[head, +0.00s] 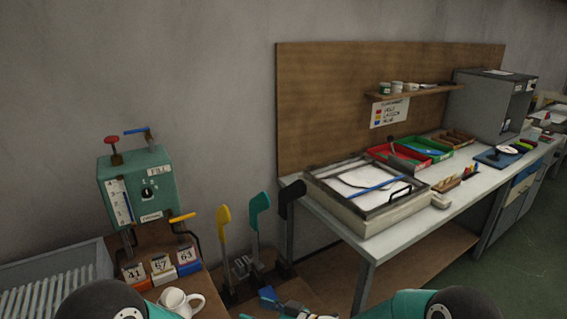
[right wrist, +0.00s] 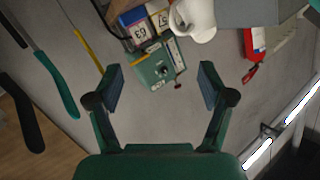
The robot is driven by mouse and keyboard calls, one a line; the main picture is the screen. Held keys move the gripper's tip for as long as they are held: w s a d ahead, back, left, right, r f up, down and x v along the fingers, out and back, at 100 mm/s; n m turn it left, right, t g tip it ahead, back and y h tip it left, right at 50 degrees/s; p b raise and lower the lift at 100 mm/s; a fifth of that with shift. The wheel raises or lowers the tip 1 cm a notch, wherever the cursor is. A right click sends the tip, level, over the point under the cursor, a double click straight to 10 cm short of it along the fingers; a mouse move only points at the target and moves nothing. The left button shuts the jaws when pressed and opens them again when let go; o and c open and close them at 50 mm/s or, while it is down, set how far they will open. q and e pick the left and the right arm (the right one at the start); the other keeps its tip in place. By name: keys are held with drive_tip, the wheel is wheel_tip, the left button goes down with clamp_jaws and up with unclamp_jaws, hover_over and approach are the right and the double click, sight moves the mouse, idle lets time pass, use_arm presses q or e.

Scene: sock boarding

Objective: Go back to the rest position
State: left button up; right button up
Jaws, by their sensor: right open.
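My right gripper (head: 262,306) shows at the bottom middle of the head view, its blue-padded fingers partly cut off by the frame edge. In the right wrist view the right gripper (right wrist: 161,85) is open, with wide-apart fingers and nothing between them. My left gripper is out of the head view; only a dark joint of that arm shows at the bottom left. Sock-shaped boards stand near the right gripper: a yellow one (head: 224,220), a teal one (head: 258,212) and a black one (head: 291,196).
A green control box (head: 139,187) stands at the left, above numbered blocks (head: 162,268) and a white mug (head: 180,301). A grey rack (head: 60,280) is at far left. A workbench (head: 355,247) with a framed tray (head: 365,190) fills the right.

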drive_tip(key=s+d+f+m+h, duration=0.3)
drive_tip(key=s+d+f+h, duration=0.1)
drive_tip(key=d+f, duration=0.25)
drive_tip(key=s+d+f+m+h, duration=0.3)
drive_tip(key=s+d+f+m, duration=0.15)
drive_tip(key=f, duration=0.35)
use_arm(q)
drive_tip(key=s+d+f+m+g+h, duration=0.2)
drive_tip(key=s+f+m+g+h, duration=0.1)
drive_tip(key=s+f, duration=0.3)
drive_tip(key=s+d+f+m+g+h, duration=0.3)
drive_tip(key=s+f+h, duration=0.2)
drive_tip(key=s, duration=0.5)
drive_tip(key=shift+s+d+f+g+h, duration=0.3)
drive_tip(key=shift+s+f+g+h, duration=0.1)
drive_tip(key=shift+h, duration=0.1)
use_arm(e)
drive_tip(key=s+d+f+m+g+h, duration=0.1)
drive_tip(key=s+d+f+g, duration=0.2)
drive_tip(key=s, duration=0.6)
drive_tip(key=s+d+f+m+g+h, duration=0.2)
drive_tip(key=s+d+f+g, duration=0.1)
drive_tip(key=s, duration=0.6)
drive_tip(key=shift+s+d+f, duration=0.15)
drive_tip(key=shift+d+f, duration=0.15)
drive_tip(key=shift+d, duration=0.5)
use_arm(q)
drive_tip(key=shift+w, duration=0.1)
